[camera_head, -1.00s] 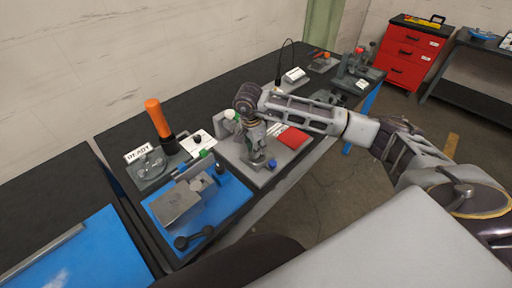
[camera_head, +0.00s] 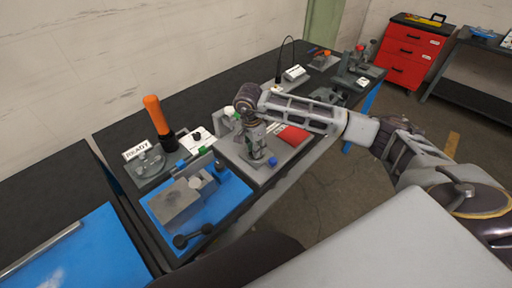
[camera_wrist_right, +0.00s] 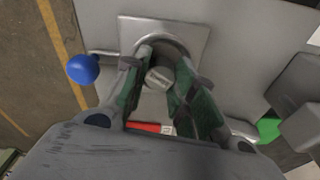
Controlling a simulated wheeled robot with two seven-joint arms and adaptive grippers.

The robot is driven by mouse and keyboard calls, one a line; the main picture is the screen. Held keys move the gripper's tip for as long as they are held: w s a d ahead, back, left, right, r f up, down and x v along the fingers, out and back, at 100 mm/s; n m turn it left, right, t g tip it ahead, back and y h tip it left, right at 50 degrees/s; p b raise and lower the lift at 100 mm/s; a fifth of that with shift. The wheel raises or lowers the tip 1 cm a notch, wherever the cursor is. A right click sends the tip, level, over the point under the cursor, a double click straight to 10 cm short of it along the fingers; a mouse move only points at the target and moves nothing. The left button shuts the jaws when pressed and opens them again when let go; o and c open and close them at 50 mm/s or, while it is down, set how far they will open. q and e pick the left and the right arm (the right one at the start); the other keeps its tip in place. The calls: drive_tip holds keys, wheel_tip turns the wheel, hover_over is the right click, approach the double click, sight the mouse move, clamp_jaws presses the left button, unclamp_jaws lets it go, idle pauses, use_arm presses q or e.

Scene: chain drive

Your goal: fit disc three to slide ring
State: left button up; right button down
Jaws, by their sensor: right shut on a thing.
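My right gripper (camera_head: 257,157) is low over the grey fixture plate (camera_head: 263,176) on the bench. In the right wrist view its green fingers (camera_wrist_right: 164,62) are shut on a small grey round piece (camera_wrist_right: 159,79) with faint markings, too small to read. I cannot tell whether it is disc three. A metal ring (camera_wrist_right: 172,40) on a square plate (camera_wrist_right: 130,30) shows just beyond the fingertips; it may be the slide ring. The fingers hide part of it, and I cannot tell whether the piece touches it. My left gripper is not in view.
A blue knob (camera_wrist_right: 83,69) and a green knob (camera_wrist_right: 268,129) flank the fingers. A red pad (camera_head: 293,136) lies right of the gripper. A grey block fixture (camera_head: 175,203) on a blue mat (camera_head: 233,190) and an orange-handled tool (camera_head: 157,117) stand to the left.

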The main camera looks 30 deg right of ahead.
drive_tip(key=c, duration=1.1)
unclamp_jaws()
drive_tip(key=shift+f, duration=0.1)
drive_tip(key=shift+s+a+r, duration=0.1)
drive_tip(key=shift+a+r, duration=0.15)
drive_tip(key=shift+r, duration=1.75)
drive_tip(key=shift+w+a+r, duration=0.1)
drive_tip(key=shift+a+r, duration=0.1)
drive_tip(key=shift+r, duration=1.8)
drive_tip(key=shift+s+a+r, duration=0.1)
drive_tip(key=shift+a+r, duration=0.15)
drive_tip(key=shift+r, duration=1.75)
